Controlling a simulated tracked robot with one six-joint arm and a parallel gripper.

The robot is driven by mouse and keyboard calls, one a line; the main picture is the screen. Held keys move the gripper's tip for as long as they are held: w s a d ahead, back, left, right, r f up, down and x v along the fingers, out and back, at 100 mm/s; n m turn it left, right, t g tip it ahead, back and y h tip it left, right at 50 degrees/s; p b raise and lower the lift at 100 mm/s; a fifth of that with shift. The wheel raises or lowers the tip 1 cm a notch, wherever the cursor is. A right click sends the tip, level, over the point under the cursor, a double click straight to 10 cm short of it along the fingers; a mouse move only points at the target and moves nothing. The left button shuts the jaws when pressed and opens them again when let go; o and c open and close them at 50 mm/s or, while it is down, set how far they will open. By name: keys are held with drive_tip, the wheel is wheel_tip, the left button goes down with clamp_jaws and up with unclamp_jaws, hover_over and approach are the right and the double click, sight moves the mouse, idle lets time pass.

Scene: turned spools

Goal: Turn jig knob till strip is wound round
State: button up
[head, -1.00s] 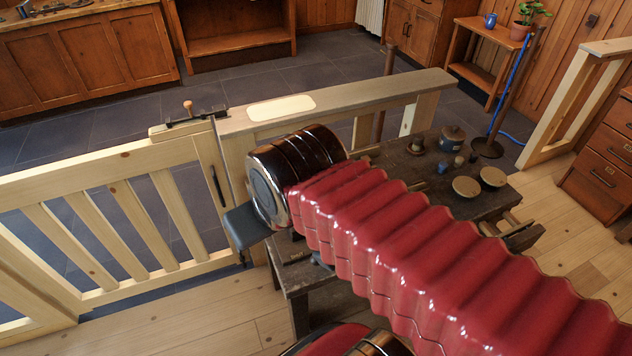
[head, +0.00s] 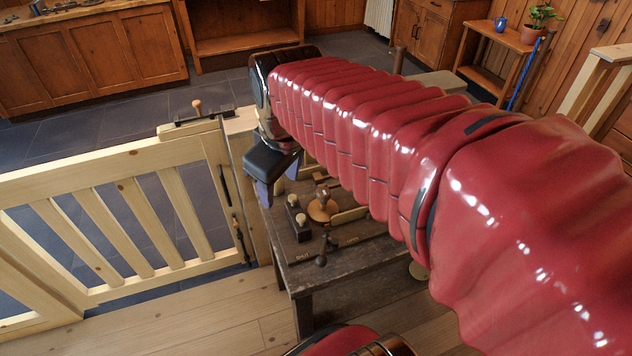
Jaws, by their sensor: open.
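My gripper (head: 277,184) hangs at the end of my red arm, above the left end of the dark workbench (head: 350,270). Its jaws are open, with nothing seen between them. On the bench, to the right of and below the jaws, stands a round brown wooden piece with a knob on top (head: 322,208), perhaps the jig knob. The gripper is apart from it. A pale strip-like piece (head: 350,216) lies just right of it; whether it is the strip, or is wound at all, I cannot tell. My arm hides the bench's right part.
A dark block with pale round pegs (head: 298,218) stands left of the knobbed piece. A dark clamp-like handle (head: 325,245) sits near the bench's front edge. A pale wooden gate (head: 130,215) stands left of the bench.

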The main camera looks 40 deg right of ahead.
drive_tip(key=w+d+f+n+g, duration=0.2)
drive_tip(key=w+d+n, duration=0.2)
drive_tip(key=w+d, duration=0.4)
drive_tip(key=n+g, duration=0.2)
drive_tip(key=n, duration=0.2)
hover_over(323, 190)
wheel_tip(323, 190, down, 6)
drive_tip(key=r, duration=0.1)
drive_tip(key=shift+f+y, duration=0.2)
drive_tip(key=shift+y, duration=0.1)
wheel_tip(323, 190, down, 14)
drive_tip(key=shift+r, duration=0.1)
drive_tip(key=shift+c, duration=0.4)
